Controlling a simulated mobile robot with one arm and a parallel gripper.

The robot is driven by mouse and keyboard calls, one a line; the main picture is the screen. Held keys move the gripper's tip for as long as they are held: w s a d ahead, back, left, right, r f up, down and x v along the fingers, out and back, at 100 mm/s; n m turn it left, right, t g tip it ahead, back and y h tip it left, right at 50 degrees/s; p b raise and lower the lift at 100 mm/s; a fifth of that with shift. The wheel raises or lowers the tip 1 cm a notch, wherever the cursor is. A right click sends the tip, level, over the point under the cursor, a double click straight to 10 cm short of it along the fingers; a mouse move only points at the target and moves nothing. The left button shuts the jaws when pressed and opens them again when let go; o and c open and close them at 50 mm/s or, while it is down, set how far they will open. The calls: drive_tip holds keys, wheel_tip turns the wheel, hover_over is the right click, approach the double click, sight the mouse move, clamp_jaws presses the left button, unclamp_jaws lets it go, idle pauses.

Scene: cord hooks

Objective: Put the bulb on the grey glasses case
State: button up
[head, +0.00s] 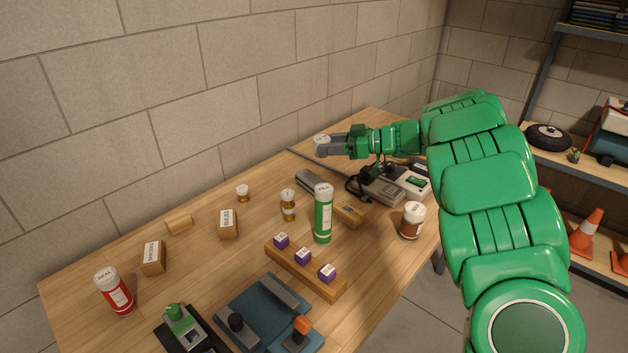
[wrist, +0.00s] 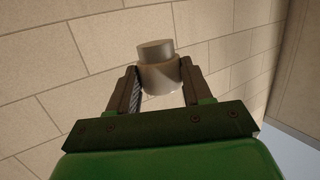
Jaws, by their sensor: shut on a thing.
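My gripper (head: 336,145) is raised above the far part of the table, near the wall. It is shut on the bulb (head: 321,141), a pale rounded thing with a narrower grey cylindrical end. In the wrist view the bulb (wrist: 157,70) sits between the two fingers, its grey end pointing away from the palm. A long grey thing that looks like the glasses case (head: 307,182) lies on the table, lower in the picture and slightly left of my gripper. The bulb is apart from it.
A green canister (head: 323,213), an amber bottle (head: 288,205) and a wooden brush-like block (head: 348,212) stand near the case. A dark cord and grey devices (head: 383,187) lie to its right. A wooden rack (head: 305,272) with purple cubes is in front. The block wall runs behind.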

wheel_tip(320, 180, down, 5)
hover_over(321, 180)
drive_tip(key=shift+s+f, duration=0.15)
drive_tip(key=shift+f, duration=2.15)
drive_tip(key=shift+s+f, duration=0.1)
drive_tip(key=shift+f, duration=2.2)
drive_tip(key=shift+w+f, duration=0.15)
drive_tip(key=shift+w+a+f, duration=0.1)
drive_tip(key=shift+f, duration=1.6)
drive_tip(key=o, duration=1.1)
drive_tip(key=shift+f, duration=0.1)
drive_tip(key=shift+c, duration=0.2)
